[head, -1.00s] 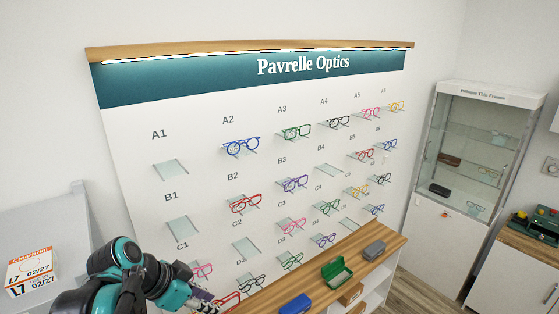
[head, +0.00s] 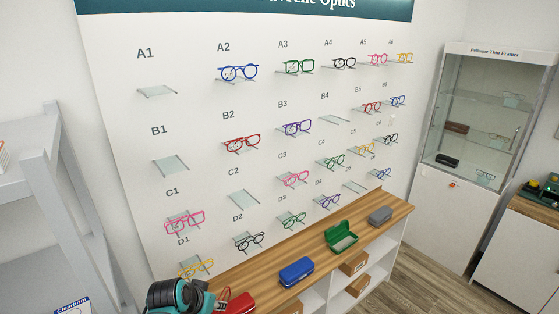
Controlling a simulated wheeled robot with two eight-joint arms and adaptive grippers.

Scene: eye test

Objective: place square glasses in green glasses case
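The green glasses case (head: 344,243) stands open on the wooden counter, its lid tilted back. It looks empty. Several glasses sit on the wall's small shelves. The green pair (head: 298,67) under A3 and the pink pair (head: 185,222) under C1 look rather square, and the blue pair (head: 239,72) under A2 looks rounder. At this size I cannot tell which pair is meant. My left arm shows at the bottom left, a black and teal part in front of the counter's near end. Its fingers do not show. My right gripper is out of view.
The wooden counter (head: 328,261) also bears a blue case (head: 296,271), a grey case (head: 380,215) and a red case (head: 237,303) beside my arm. Shelves under A1, B1 and C2 are empty. A grey rack (head: 50,150) stands at left, a glass cabinet (head: 478,130) at right.

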